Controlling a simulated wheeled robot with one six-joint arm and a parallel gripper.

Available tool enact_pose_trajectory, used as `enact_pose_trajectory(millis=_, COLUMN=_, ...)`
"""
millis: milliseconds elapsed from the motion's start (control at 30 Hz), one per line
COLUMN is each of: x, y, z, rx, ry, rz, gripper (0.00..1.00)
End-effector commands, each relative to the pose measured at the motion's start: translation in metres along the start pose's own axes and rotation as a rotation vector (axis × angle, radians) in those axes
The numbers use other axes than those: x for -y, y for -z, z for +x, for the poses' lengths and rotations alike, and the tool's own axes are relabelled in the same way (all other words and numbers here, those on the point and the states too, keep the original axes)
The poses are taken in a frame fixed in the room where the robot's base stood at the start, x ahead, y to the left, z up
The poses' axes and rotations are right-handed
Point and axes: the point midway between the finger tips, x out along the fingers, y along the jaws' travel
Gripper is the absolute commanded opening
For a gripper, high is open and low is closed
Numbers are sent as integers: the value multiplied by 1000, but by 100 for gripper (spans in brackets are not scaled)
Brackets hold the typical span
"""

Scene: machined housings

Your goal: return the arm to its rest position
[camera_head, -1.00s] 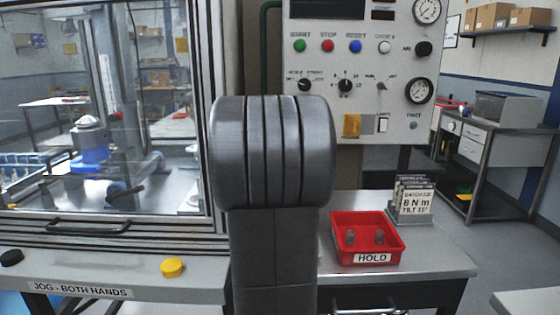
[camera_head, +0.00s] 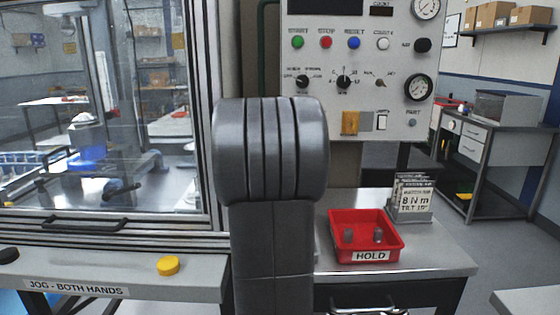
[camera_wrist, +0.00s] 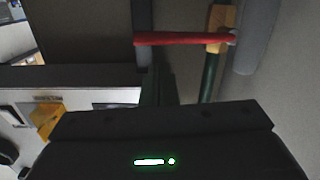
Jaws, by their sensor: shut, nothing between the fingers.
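My gripper (camera_wrist: 160,140) shows in the wrist view as a dark body with a green light across the bottom of the picture.
A glazed machine enclosure (camera_head: 110,225) stands left, with a yellow button (camera_head: 168,265) on its front ledge. A control panel (camera_head: 320,115) with gauges is behind my arm. A red HOLD tray (camera_head: 345,257) with small grey parts and a sign stand (camera_head: 411,203) rest on the right bench (camera_head: 440,262).

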Motion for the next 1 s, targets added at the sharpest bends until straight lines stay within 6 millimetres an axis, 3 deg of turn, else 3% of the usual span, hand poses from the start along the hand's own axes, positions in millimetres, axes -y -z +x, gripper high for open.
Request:
enact_pose_trajectory(millis=33, x=-4, y=14, z=-2, rx=-4, ry=-1, rz=0, gripper=0)
enact_pose_trajectory(millis=133, x=-8, y=26, z=-14, rx=-3, ry=0, rz=1, gripper=0)
enact_pose_trajectory(millis=667, x=-7, y=22, z=-102, rx=-3, ry=1, rz=2, gripper=0)
enact_pose_trajectory(millis=1000, x=-8, y=20, z=-47, rx=2, ry=0, rz=1, gripper=0)
